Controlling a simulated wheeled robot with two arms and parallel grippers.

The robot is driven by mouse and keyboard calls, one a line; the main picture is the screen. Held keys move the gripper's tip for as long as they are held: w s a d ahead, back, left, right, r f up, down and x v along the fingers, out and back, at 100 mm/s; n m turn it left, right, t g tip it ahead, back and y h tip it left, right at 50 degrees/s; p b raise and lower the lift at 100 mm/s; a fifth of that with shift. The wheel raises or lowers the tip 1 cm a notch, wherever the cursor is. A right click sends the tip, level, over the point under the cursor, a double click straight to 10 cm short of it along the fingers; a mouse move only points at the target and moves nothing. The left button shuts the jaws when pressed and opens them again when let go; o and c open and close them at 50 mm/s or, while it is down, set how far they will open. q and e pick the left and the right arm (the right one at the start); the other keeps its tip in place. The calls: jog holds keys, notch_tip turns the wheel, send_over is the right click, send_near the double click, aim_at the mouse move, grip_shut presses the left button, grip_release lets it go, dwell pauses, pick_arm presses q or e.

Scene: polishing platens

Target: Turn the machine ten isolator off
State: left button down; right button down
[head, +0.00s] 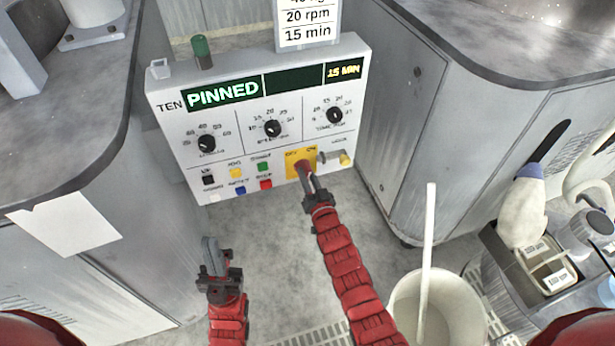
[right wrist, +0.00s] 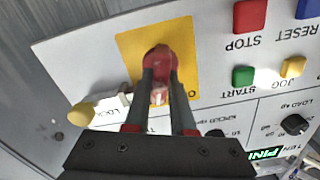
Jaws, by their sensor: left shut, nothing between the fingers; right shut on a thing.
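The machine ten panel (head: 180,120) is a pale box marked TEN with a green PINNED display (head: 223,92). The isolator has a yellow plate (head: 293,172) with OFF and ON lettering at the panel's lower right. Its red handle shows in the right wrist view (right wrist: 157,52). My right gripper (head: 305,174) is shut on the red handle, with a finger on each side (right wrist: 160,76). The fingers partly hide the handle, and I cannot tell which mark it points to. My left gripper (head: 209,243) is shut and empty, below and left of the panel.
Three black dials and several coloured buttons (head: 265,184) are on the panel. A yellow-tipped lock piece (head: 345,159) is just right of the isolator. Grey cabinets (head: 425,110) flank the panel. A white bucket (head: 405,310) with a pole stands on the floor at lower right.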

jog(key=n+b, duration=0.1)
jog(key=n, duration=0.2)
jog(key=shift+n, duration=0.3)
jog(key=n+b, duration=0.1)
jog(key=n, duration=0.1)
jog(key=shift+a+n+b, duration=0.1)
jog(key=shift+n+b, duration=0.2)
jog(key=shift+n, duration=0.1)
jog(key=n+b, duration=0.1)
jog(key=n, duration=0.1)
jog(key=shift+a+n, duration=0.1)
jog(key=shift+n, duration=0.2)
jog(key=shift+s+n+b, duration=0.1)
jog(key=shift+n+b, duration=0.7)
jog(key=shift+n, duration=1)
jog(key=c, duration=0.8)
grip_release()
jog(key=shift+o, duration=0.2)
